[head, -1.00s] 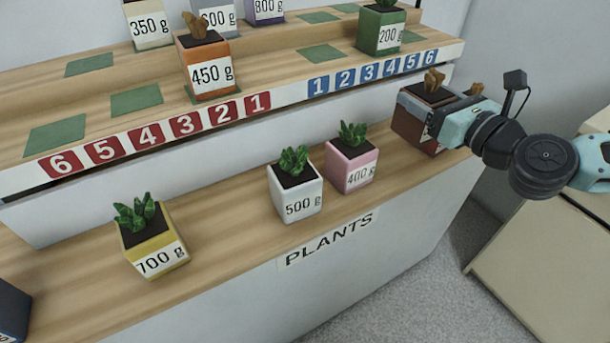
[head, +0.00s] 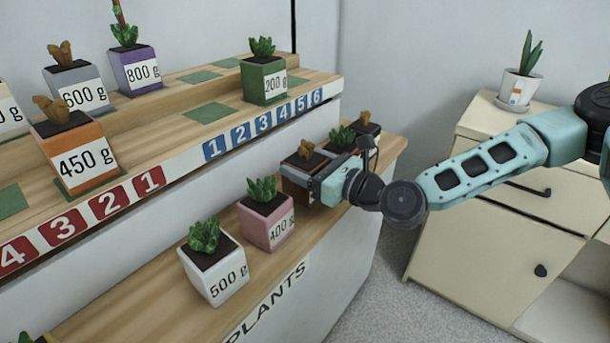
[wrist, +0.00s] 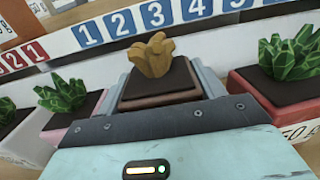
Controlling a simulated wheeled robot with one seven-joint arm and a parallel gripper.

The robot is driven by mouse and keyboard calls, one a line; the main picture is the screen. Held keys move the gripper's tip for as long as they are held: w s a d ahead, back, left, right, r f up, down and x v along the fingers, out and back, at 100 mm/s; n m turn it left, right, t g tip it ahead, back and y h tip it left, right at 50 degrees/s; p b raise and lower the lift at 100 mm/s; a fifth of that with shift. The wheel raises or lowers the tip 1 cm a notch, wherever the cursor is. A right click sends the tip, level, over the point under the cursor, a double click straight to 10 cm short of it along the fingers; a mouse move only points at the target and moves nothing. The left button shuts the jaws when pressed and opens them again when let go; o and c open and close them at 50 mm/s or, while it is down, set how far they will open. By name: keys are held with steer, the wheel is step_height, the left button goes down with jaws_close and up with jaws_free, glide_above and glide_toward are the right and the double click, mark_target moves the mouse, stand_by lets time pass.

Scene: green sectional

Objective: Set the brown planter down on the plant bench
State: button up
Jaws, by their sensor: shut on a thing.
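The brown planter (head: 299,186) is a square pot with dark soil and a tan, stubby plant. My gripper (head: 318,184) is shut on it at the right part of the plant bench (head: 326,225), the lower wooden shelf marked PLANTS. In the wrist view the brown planter (wrist: 158,98) sits upright between my gripper's fingers (wrist: 160,92). Its base is hidden in the wrist view, and I cannot tell in the head view whether it touches the bench. The pink 400 g planter (head: 268,222) is just left of it.
A white 500 g planter (head: 213,270) stands further left on the bench. A planter with a green plant (head: 342,138) and a dark one (head: 367,125) stand behind my gripper. The tiered shelf with numbered tags (head: 262,127) rises behind. A cream cabinet (head: 500,225) is at right.

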steer(key=shift+f, duration=1.1)
steer(key=shift+f, duration=0.2)
steer(key=o, duration=1.2)
steer(key=shift+r, duration=0.2)
